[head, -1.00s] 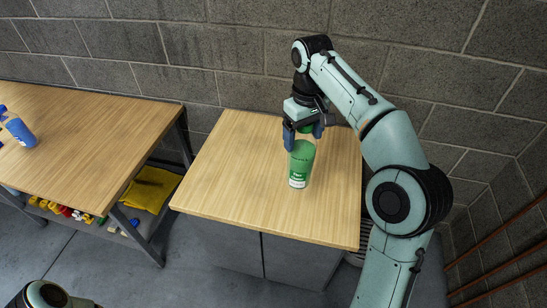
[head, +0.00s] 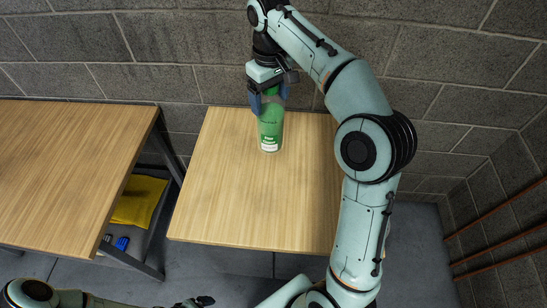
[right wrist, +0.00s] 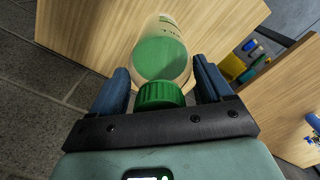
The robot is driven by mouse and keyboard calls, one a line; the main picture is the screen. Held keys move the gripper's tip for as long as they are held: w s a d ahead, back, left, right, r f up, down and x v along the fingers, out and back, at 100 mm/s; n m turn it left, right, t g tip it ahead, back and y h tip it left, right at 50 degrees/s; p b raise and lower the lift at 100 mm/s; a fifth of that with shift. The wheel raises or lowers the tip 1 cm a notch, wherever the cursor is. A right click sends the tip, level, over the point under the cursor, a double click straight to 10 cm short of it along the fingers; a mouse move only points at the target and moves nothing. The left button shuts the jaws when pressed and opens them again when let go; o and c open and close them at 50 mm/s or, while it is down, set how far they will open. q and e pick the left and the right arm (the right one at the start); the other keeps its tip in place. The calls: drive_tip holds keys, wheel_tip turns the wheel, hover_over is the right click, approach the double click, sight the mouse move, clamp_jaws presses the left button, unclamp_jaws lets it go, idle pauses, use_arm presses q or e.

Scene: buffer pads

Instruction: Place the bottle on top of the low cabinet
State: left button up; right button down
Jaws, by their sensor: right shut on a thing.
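The bottle (head: 271,130) is clear with a green lower part, a green label and a green cap. It is upright in the head view, over the back part of the low cabinet's wooden top (head: 225,195). I cannot tell whether its base touches the top. My right gripper (head: 268,97) is shut on the bottle near its cap. In the right wrist view the bottle (right wrist: 162,58) lies between the two blue fingers, its green cap (right wrist: 160,95) nearest the palm. My left gripper (head: 198,301) shows only partly at the bottom edge; its fingers are unclear.
A wooden table (head: 70,170) stands left of the cabinet across a narrow gap. A yellow cloth (head: 137,200) lies on its lower shelf. A block wall (head: 130,50) runs close behind both. The cabinet top's front and left are clear. A blue item (right wrist: 313,122) shows in the right wrist view.

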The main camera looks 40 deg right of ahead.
sight(271, 121)
drive_tip(key=f, duration=0.3)
drive_tip(key=f+b, duration=0.1)
drive_tip(key=f, duration=0.2)
drive_tip(key=f+b, duration=0.1)
drive_tip(key=f, duration=0.2)
drive_tip(key=shift+s+f, duration=0.1)
drive_tip(key=shift+s, duration=0.3)
drive_tip(key=f, duration=0.2)
drive_tip(key=f+b, duration=0.1)
drive_tip(key=f, duration=0.3)
drive_tip(key=shift+w, duration=0.25)
use_arm(q)
drive_tip(key=s+f+b, duration=0.1)
drive_tip(key=s+f, duration=0.4)
drive_tip(key=shift+s+f+g, duration=0.25)
drive_tip(key=shift+s+g, duration=0.15)
use_arm(e)
drive_tip(key=shift+f, duration=2.4)
unclamp_jaws()
wheel_tip(271, 121, up, 12)
drive_tip(key=shift+r+p, duration=0.15)
drive_tip(key=shift+p, duration=1)
use_arm(q)
drive_tip(key=w+r, duration=0.2)
drive_tip(key=r, duration=0.1)
drive_tip(key=shift+w, duration=0.35)
drive_tip(key=shift+s, duration=0.1)
